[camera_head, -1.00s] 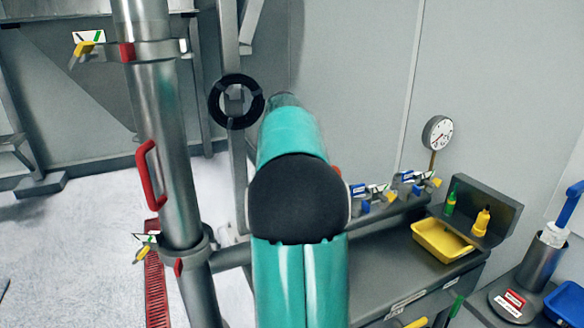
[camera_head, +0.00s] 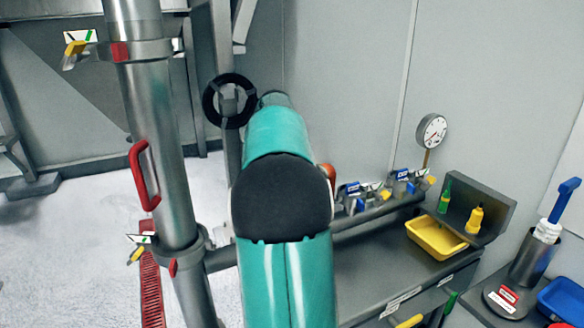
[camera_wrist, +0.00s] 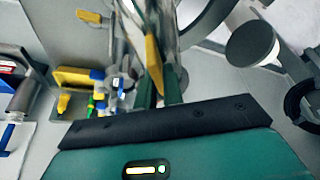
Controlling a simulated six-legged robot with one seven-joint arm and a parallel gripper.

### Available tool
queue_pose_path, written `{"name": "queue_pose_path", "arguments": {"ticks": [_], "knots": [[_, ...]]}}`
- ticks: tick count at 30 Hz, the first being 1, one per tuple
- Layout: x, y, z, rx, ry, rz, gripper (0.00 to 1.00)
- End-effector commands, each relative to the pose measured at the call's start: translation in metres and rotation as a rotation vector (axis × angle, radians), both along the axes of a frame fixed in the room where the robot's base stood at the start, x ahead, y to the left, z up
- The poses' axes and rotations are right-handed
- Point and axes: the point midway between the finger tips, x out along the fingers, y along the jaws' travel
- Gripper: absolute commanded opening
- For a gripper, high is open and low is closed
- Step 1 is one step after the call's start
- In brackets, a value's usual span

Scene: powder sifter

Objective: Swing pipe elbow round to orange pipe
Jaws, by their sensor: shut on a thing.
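In the wrist view my gripper (camera_wrist: 160,80) has its dark green fingers close together on a narrow yellow handle (camera_wrist: 153,62). Shiny metal lies just behind this handle, but I cannot tell whether it is the pipe elbow. In the head view my teal arm covers the middle and hides my gripper and what it holds. I cannot make out the pipe elbow there. A small orange-red patch (camera_head: 328,177) shows at the arm's right edge; I cannot tell whether it is the orange pipe.
A vertical steel pipe (camera_head: 157,120) with a red handle (camera_head: 143,175) and yellow-levered clamps stands left of my arm. A black handwheel (camera_head: 211,106) is beside the arm. At right are a gauge (camera_head: 431,131), small valves (camera_head: 350,197) and a yellow tray (camera_head: 435,239) on a bench.

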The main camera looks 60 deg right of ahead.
Motion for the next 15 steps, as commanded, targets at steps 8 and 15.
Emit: {"name": "queue_pose_path", "arguments": {"ticks": [8,15], "knots": [[-0.0074,0.0005,0.0012,-0.002,-0.001,-0.138,0.0],[-0.0082,0.0001,0.0013,-0.002,-0.002,-0.145,0.0]]}}
